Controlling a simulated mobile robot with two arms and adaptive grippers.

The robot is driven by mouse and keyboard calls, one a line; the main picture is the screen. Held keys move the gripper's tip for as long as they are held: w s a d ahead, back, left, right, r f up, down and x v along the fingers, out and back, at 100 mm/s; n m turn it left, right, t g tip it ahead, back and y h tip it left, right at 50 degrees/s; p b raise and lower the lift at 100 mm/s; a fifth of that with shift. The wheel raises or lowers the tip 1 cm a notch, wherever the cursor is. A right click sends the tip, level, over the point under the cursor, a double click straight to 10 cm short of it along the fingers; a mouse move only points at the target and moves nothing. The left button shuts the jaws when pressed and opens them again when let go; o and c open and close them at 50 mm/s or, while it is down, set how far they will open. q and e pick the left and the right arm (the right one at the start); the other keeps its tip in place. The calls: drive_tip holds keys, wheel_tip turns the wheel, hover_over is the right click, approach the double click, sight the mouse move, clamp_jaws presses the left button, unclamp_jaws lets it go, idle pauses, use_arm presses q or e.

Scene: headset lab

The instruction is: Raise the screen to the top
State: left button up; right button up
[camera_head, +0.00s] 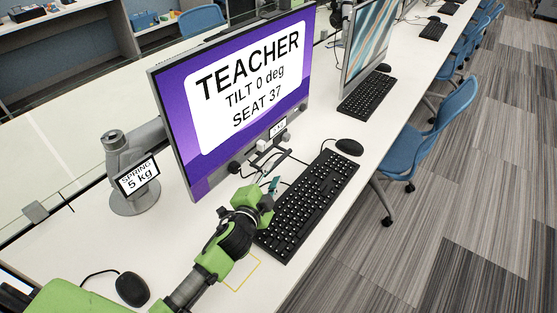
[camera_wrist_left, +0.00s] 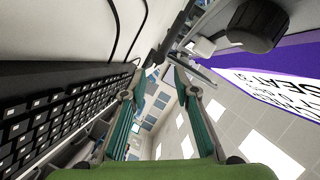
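The screen (camera_head: 180,115) stands upright at the desk's left-middle in the head view. It is purple with a white panel reading "TEACHER TILT 0 deg SEAT 37". A grey bracket (camera_head: 262,155) with a dark knob (camera_head: 234,167) sits at its lower edge. The screen also shows at the right of the left wrist view (camera_wrist_left: 302,52), with a dark knob (camera_wrist_left: 258,25) close by. The grey stand (camera_head: 135,185) is labelled "SPRING 5 kg". My left gripper (camera_head: 273,183) is just below and in front of the bracket. Its teal fingers (camera_wrist_left: 157,74) are apart with nothing between them. My right gripper is not in view.
A black keyboard (camera_head: 307,205) lies right beside my left gripper, with a mouse (camera_head: 349,147) beyond it. Another mouse (camera_head: 132,289) lies at lower left. A second screen (camera_head: 365,45) stands behind. A blue chair (camera_head: 440,125) and open floor are at right.

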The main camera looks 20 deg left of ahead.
sight(278, 164)
use_arm(q)
drive_tip(key=x, duration=0.6)
drive_tip(key=shift+w+f, duration=0.1)
drive_tip(key=shift+w, duration=0.25)
drive_tip(key=shift+w+f, duration=0.15)
drive_tip(key=shift+w, duration=0.6)
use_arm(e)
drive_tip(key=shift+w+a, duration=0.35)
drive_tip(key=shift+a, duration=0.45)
use_arm(q)
clamp_jaws()
